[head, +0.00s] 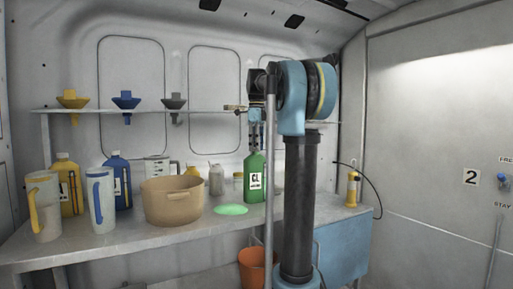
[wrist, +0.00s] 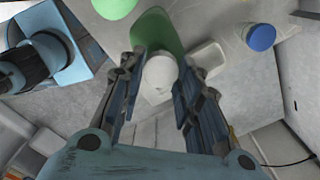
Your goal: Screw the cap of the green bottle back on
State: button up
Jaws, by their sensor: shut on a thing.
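The green bottle (head: 254,180) stands upright on the workbench, with a white label on its front. My gripper (head: 255,138) points down directly above its neck. In the wrist view the green bottle (wrist: 160,32) shows beyond the fingertips, and a pale round cap (wrist: 160,72) lies between the two fingers of my gripper (wrist: 163,64). My gripper is shut on this cap, over the bottle's top. Whether the cap's thread sits on the neck is hidden.
A green disc (head: 230,210) lies flat left of the bottle. A tan pot (head: 172,204), jugs and a blue bottle (head: 118,180) stand farther left. A shelf (head: 210,108) with funnels runs behind. An orange bucket (head: 252,268) is below the bench edge.

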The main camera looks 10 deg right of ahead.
jog(key=o, duration=1.1)
jog(key=o, duration=0.3)
jog(key=shift+r, duration=3.05)
